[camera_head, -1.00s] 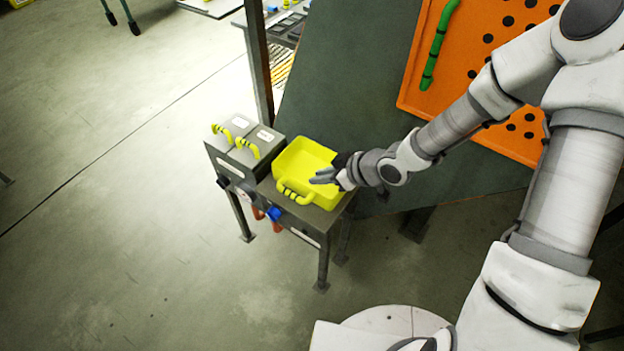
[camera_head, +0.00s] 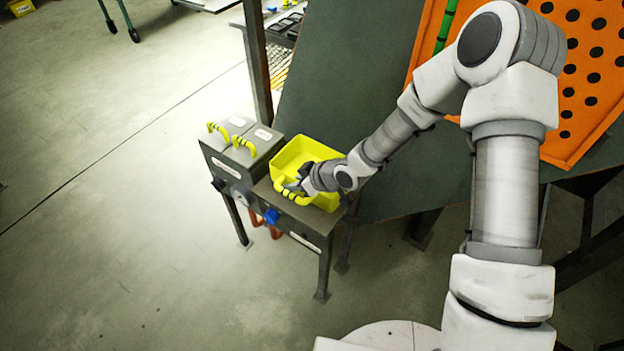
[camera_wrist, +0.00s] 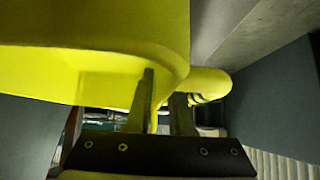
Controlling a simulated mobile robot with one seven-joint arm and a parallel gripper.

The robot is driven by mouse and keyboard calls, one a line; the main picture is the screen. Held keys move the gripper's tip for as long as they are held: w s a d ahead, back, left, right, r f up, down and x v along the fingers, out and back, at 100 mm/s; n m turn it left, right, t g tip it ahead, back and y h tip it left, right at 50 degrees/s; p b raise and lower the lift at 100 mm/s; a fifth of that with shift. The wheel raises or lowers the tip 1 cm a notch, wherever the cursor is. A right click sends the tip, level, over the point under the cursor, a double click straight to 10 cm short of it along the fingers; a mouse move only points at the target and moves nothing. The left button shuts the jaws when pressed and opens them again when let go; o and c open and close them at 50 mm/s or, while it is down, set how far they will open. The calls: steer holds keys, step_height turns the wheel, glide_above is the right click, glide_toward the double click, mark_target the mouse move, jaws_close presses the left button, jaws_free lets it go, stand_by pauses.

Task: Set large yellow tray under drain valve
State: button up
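The large yellow tray (camera_head: 322,150) is an open box with a ridged yellow handle (camera_head: 291,197) on its near side. It sits on a small dark metal stand. My gripper (camera_head: 296,186) is at the handle, beside the tray's near wall. In the wrist view the tray wall (camera_wrist: 90,30) fills the upper left, and the handle (camera_wrist: 212,82) shows at the right. My gripper's two fingers (camera_wrist: 164,85) stand apart with a gap between them, close to the tray and handle. Whether they touch the handle is unclear. I cannot make out the drain valve with certainty.
The stand (camera_head: 290,222) also bears two grey lidded boxes (camera_head: 240,143) with yellow handles, left of the tray. A blue knob (camera_head: 271,216) sits on its front. A large green-grey panel (camera_head: 375,80) rises behind it. Open floor (camera_head: 110,240) lies to the left.

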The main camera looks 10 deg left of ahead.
jaws_close()
stand_by(1.4)
